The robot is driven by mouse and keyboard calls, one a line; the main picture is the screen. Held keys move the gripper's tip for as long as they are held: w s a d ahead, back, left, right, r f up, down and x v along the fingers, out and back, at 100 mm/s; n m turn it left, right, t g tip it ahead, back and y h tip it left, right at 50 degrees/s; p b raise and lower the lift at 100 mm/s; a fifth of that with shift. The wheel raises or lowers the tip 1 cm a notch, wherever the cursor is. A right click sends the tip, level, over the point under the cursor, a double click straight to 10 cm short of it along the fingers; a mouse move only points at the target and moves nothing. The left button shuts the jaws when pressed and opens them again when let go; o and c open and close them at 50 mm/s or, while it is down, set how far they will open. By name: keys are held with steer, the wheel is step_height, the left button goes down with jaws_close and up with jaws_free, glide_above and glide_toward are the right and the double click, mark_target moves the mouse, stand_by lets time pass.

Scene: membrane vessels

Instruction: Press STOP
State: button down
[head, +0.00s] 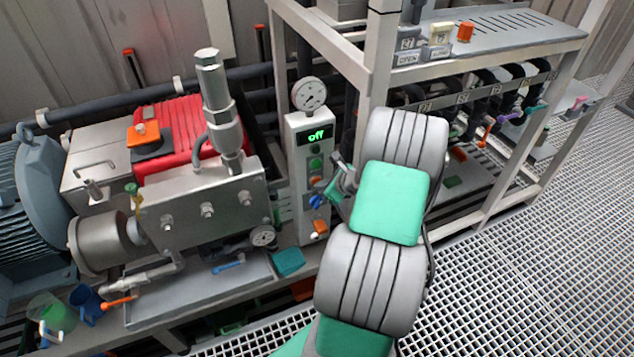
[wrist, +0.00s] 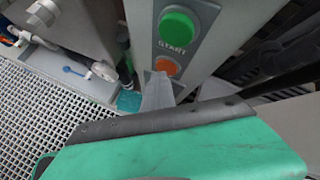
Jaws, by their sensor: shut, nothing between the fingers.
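The control panel (head: 294,150) is a pale upright post with a lit display (head: 316,135) reading "off". A round green button labelled START (wrist: 177,27) is on its face; it also shows in the head view (head: 315,163). Below it is a round orange button (wrist: 167,66), also in the head view (head: 315,181); its label is hidden. My gripper (head: 335,184) is shut and empty in front of the panel. In the wrist view its grey finger (wrist: 158,88) overlaps the lower left edge of the orange button. I cannot tell whether they touch.
A pressure gauge (head: 310,95) tops the panel. A blue knob (head: 317,201) and another orange part (head: 320,227) sit lower on it. A pump block (head: 200,205) stands at left, a metal rack (head: 480,45) at right. Grating floor (head: 530,250) lies open at lower right.

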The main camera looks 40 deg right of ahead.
steer(key=shift+s+a+p, duration=0.25)
steer(key=shift+s+p, duration=0.05)
steer(key=shift+s, duration=0.4)
steer(key=shift+s, duration=0.1)
steer(key=s+p, duration=0.1)
steer(key=s, duration=0.1)
steer(key=s+a+p, duration=0.1)
steer(key=s, duration=0.1)
steer(key=shift+s+a, duration=0.2)
steer(key=shift+s, duration=0.1)
stand_by(0.3)
